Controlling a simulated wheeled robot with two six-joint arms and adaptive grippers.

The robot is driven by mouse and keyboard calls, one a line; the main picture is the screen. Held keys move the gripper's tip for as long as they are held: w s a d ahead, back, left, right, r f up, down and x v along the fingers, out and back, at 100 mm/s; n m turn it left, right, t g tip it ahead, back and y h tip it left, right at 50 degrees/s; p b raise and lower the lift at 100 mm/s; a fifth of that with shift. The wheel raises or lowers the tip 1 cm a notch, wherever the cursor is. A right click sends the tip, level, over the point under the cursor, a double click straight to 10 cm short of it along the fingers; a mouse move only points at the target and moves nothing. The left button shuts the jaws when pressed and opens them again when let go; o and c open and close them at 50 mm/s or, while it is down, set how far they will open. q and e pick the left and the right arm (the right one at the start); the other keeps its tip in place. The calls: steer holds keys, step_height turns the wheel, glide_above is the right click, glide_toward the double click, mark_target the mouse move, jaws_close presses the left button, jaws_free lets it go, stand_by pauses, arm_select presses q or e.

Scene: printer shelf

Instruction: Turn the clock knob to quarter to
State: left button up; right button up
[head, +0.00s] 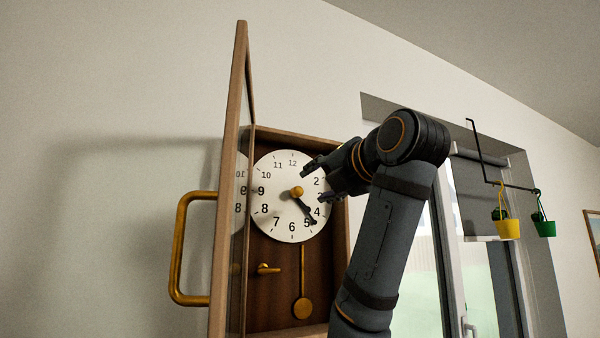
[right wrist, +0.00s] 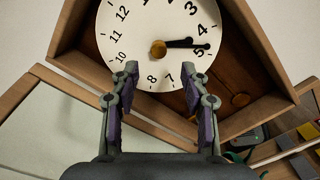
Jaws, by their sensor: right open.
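The wall clock (head: 255,225) has a white dial (head: 272,175) with black numbers, and a round gold knob (head: 297,192) at its centre. The knob also shows in the right wrist view (right wrist: 158,48). The two dark hands (head: 307,212) lie almost together, pointing to between 4 and 5. My right gripper (head: 313,186) is open and empty in front of the dial's right side. In the right wrist view its fingertips (right wrist: 160,70) are spread, with the knob just beyond the gap between them. I cannot tell exactly how far off it is. My left gripper is not in view.
The clock's glazed door (head: 233,190) stands open on the left, with a large gold handle (head: 178,250). A small brass latch (head: 267,268) and a pendulum (head: 303,308) sit below the dial. A window and hanging pots (head: 507,229) are at the right.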

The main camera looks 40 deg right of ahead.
mark_target(300, 190)
steer(key=p+x, duration=0.2)
steer(key=x, duration=0.2)
steer(key=shift+w+r, duration=0.1)
steer(key=shift+w, duration=0.05)
steer(key=p+x, duration=0.1)
steer(key=x, duration=0.2)
steer(key=shift+w+a, duration=0.1)
steer(key=shift+w, duration=0.3)
arm_select(q)
steer(key=r, duration=0.1)
steer(key=w+r, duration=0.1)
steer(key=r, duration=0.2)
steer(key=shift+w+d+r, duration=0.25)
steer(key=shift+d+r, duration=0.05)
steer(key=shift+r, duration=0.05)
arm_select(e)
steer(key=shift+s, duration=0.15)
steer(key=shift+c, duration=1.3)
arm_select(q)
steer(key=shift+w, duration=0.2)
arm_select(e)
jaws_close()
